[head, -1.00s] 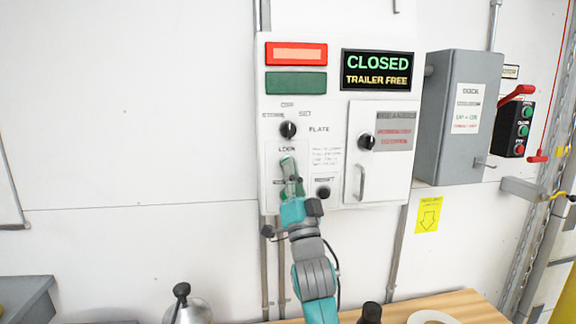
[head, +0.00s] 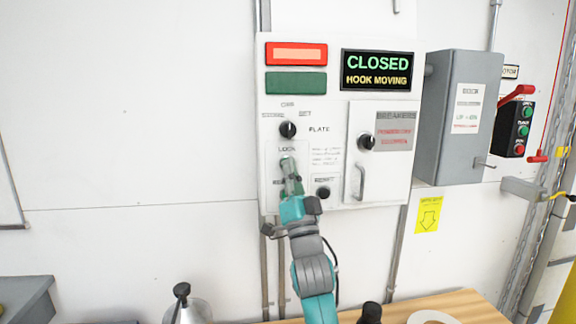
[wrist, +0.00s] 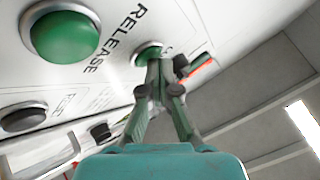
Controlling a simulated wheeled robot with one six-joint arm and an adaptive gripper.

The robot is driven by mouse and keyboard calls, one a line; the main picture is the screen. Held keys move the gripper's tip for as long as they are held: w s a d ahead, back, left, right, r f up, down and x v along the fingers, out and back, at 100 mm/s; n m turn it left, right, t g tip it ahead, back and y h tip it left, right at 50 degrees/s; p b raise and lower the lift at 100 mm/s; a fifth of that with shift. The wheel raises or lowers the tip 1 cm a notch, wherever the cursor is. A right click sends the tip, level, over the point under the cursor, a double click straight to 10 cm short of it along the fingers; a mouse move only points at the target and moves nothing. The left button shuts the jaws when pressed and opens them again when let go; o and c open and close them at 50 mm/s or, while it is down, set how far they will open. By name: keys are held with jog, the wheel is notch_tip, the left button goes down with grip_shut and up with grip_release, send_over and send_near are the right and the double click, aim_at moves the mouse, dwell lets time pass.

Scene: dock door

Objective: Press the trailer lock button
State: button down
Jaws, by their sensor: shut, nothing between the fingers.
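The trailer lock button (wrist: 149,52) is a green push button in a metal ring, and my fingertips partly cover it in the wrist view. My gripper (wrist: 161,64) is shut and empty, with its tips at that button, seemingly touching it. In the head view my gripper (head: 287,163) is at the white control panel (head: 335,92), just below the LOCK label (head: 287,149), and hides the button. The panel's display (head: 377,70) reads CLOSED and HOOK MOVING.
A larger green button (wrist: 65,36) sits beside the RELEASE label in the wrist view. A black plate knob (head: 288,129) is above my gripper, and a black reset button (head: 323,193) is to its lower right. A grey box (head: 455,115) stands right of the panel.

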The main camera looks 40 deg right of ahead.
jog(key=shift+s+a, duration=0.45)
jog(key=shift+s, duration=0.2)
jog(key=shift+s+a, duration=0.75)
jog(key=shift+s, duration=0.3)
jog(key=shift+s+a, duration=0.7)
jog(key=shift+s, duration=0.35)
jog(key=shift+f, duration=0.1)
jog(key=s+a+f+n+g+y, duration=0.1)
jog(key=s+a+f+n+y, duration=0.3)
jog(key=f, duration=0.6)
jog(key=s+a+f+n+g+y, duration=0.15)
jog(key=a+f, duration=0.35)
jog(key=f, duration=0.6)
jog(key=s+a+f+n+g+y, duration=0.1)
jog(key=s+a+f+n+y, duration=0.25)
jog(key=f, duration=0.65)
jog(key=s+a+f+n+g+y, duration=0.1)
jog(key=s+a+f+g, duration=0.1)
jog(key=s, duration=0.7)
jog(key=s+a+f+n+g+y, duration=0.1)
jog(key=s+a+f, duration=0.3)
jog(key=s, duration=0.6)
jog(key=s+a+f+n+g+y, duration=0.1)
jog(key=s+a+f+n+g, duration=0.1)
jog(key=s+a+f, duration=0.2)
jog(key=s+f, duration=0.3)
jog(key=s, duration=0.3)
jog(key=shift+g+y, duration=0.35)
jog(key=shift+y, duration=0.05)
